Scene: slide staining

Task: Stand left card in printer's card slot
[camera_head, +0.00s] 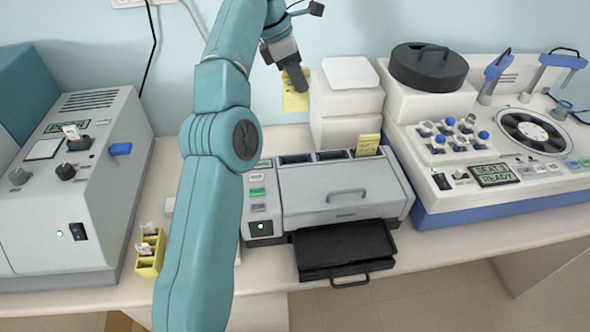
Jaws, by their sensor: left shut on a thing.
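My left gripper (294,80) is shut on a yellow card (294,102), high above the back of the bench and near the wall. The gripper's dark fingers cover part of the card. The grey printer (338,191) stands in the middle of the bench with a row of dark card slots (331,155) along its top back edge. Another yellow card (367,145) stands upright at the right end of that row. The held card is apart from the printer. My right gripper is not in view.
A white two-part box (346,104) stands behind the printer, close to the held card. A blue-and-white stainer (500,140) is at right, a grey machine (75,185) at left. A yellow rack (151,253) and the printer's black tray (342,251) are in front.

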